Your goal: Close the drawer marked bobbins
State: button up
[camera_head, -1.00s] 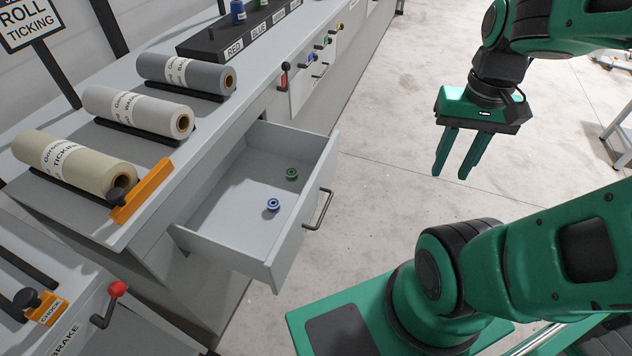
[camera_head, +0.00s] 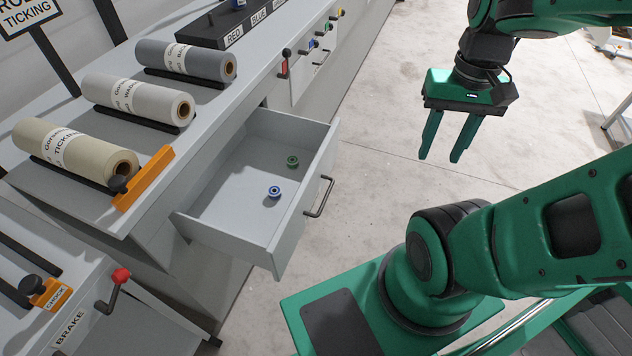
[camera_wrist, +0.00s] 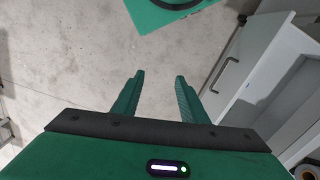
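A grey drawer (camera_head: 232,226) stands pulled out from the bench, with a blue bobbin (camera_head: 274,192) and a green bobbin (camera_head: 292,161) lying inside. No label can be read on its front. Its dark bar handle (camera_head: 319,196) is on the front panel, and the handle also shows in the wrist view (camera_wrist: 223,76). My gripper (camera_head: 437,158) is to the right of the drawer, apart from it, in the air above the floor. Its two green fingers point down, spread apart with nothing between them. In the wrist view the fingers (camera_wrist: 158,98) are left of the drawer front.
Rolls of fabric (camera_head: 75,152) lie on the bench top, beside an orange stop (camera_head: 143,178). A lever with a red knob (camera_head: 120,276) stands near the word BRAKE. Floor (camera_head: 375,135) between drawer and gripper is clear.

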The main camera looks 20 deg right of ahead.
jog(key=shift+s+r, duration=0.2)
jog(key=shift+s, duration=0.2)
jog(key=c, duration=0.5)
jog(key=w+f+m, duration=0.1)
jog(key=w+m, duration=0.2)
jog(key=w, duration=0.1)
jog(key=w+d+f+m, duration=0.1)
jog(key=w+f+m, duration=0.1)
jog(key=w+m, duration=0.1)
jog(key=w+d+f+m+t, duration=0.1)
jog(key=w+f+m, duration=0.1)
jog(key=w, duration=0.4)
jog(key=shift+w+d+f+m+y, duration=0.1)
jog(key=shift+d+m+y, duration=0.25)
jog(key=shift+m, duration=0.35)
grip_shut()
jog(key=w+f+m+t+y, duration=0.2)
jog(key=w+f+m, duration=0.7)
jog(key=w+m, duration=0.25)
jog(key=w+a+f, duration=0.5)
jog(key=w+f, duration=0.1)
jog(key=f, duration=0.3)
jog(key=shift+w, duration=0.15)
